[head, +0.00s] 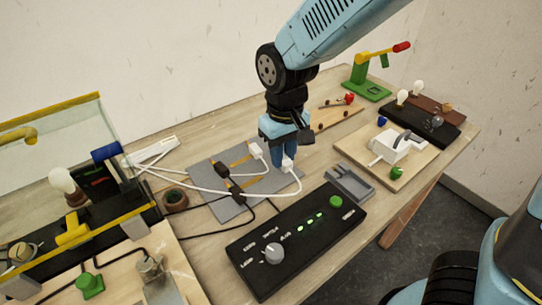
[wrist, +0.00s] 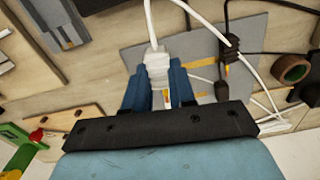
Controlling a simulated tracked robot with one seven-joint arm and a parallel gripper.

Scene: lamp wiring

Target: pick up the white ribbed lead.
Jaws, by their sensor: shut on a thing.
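My gripper (head: 284,160) points down over the grey mat (head: 207,174). Its blue fingers are shut on the white plug end of a lead, which I take as the white ribbed lead (head: 289,166). In the wrist view, this plug (wrist: 157,64) sits between the fingertips (wrist: 159,84), and its white cable runs up out of the picture. The ribs are too small to make out surely. I cannot tell whether the plug is clear of the mat. A second white plug (head: 257,150) lies just left of my gripper.
Black connectors (head: 236,195) and crossing cables lie on the mat. A black control box (head: 296,240) with green lights stands in front, with a grey tray (head: 349,184) to its right. A tape roll (head: 175,199) and white power strip (head: 151,149) are to the left.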

